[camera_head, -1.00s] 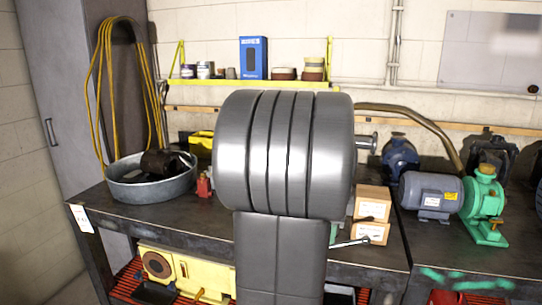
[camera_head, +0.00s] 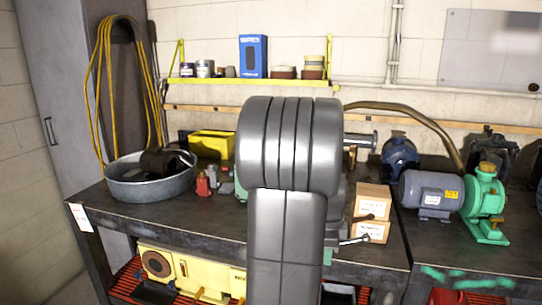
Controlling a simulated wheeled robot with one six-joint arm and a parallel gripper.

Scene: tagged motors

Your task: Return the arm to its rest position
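My arm (camera_head: 290,150) shows as a large grey rounded joint with a grey link below it, upright in the middle of the head camera view. It stands in front of the workbench and hides part of the bench top and wall behind it. My gripper cannot be made out in this view. On the bench, a grey-blue motor (camera_head: 430,192) joined to a green pump (camera_head: 485,205) sits at the right. A blue motor (camera_head: 400,157) stands behind it.
A metal basin (camera_head: 150,188) holding a dark part stands at the bench's left. Two cardboard boxes (camera_head: 372,202) stand right of my arm. A yellow bin (camera_head: 212,144) and small red bottle (camera_head: 203,184) are left of it. A yellow shelf (camera_head: 220,81) hangs behind.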

